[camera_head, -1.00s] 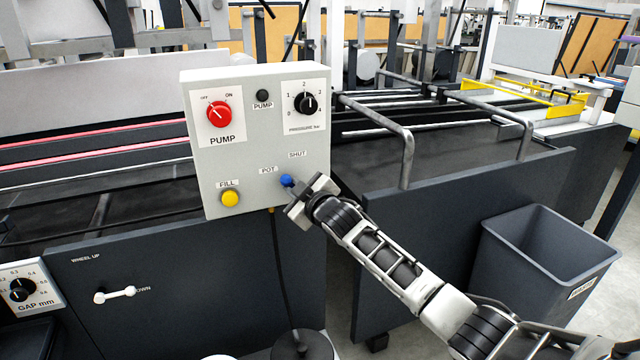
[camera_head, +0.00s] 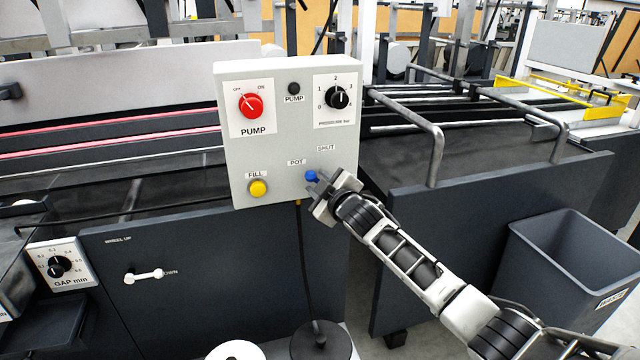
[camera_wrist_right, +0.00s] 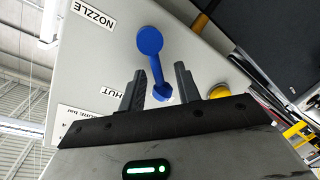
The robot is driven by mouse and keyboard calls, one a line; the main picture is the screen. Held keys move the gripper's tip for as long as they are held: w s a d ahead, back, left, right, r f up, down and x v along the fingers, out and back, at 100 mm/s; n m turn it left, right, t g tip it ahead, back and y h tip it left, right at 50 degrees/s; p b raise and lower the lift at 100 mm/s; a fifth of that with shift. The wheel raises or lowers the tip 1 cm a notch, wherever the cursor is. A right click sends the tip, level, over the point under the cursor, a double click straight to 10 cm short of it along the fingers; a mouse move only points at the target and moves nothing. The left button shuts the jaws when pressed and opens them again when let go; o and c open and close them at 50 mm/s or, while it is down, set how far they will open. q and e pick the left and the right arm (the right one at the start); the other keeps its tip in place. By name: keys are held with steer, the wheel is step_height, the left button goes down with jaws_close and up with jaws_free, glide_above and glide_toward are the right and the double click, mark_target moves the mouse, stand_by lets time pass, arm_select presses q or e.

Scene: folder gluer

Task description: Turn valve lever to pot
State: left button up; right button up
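The blue valve lever (camera_head: 311,177) is on the lower right of the grey control box (camera_head: 230,130), between the POT label (camera_head: 296,162) and the SHUT label (camera_head: 326,148). In the right wrist view the lever (camera_wrist_right: 154,60) has a round blue end and a narrow arm reaching down between my fingers. My right gripper (camera_wrist_right: 160,88) is open, one finger on each side of the lever's lower end, with gaps visible. In the head view my right gripper (camera_head: 328,190) covers part of the lever. The NOZZLE label (camera_wrist_right: 94,14) shows in the wrist view. My left gripper is out of view.
A yellow FILL button (camera_head: 258,188) sits left of the lever. A red PUMP knob (camera_head: 250,105) and black pressure knob (camera_head: 337,97) are above. A metal rail (camera_head: 436,150) and grey bin (camera_head: 555,265) stand to the right.

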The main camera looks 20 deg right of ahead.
steer(key=s+r, duration=0.2)
steer(key=s, duration=1.3)
steer(key=shift+s+d+r, duration=0.15)
steer(key=shift+s+d, duration=0.25)
steer(key=shift+d, duration=0.05)
steer(key=s+a+f+m+g+y, duration=0.1)
steer(key=s+a+f+m+g, duration=0.2)
steer(key=s+f, duration=0.9)
steer(key=s+a+f+m+g+y, duration=0.1)
steer(key=s+a+f+m+g, duration=0.2)
steer(key=s+a+f, duration=0.5)
steer(key=s+f+m, duration=0.1)
steer(key=s+f, duration=0.2)
steer(key=shift+s+a+f, duration=0.4)
steer(key=shift+o, duration=0.5)
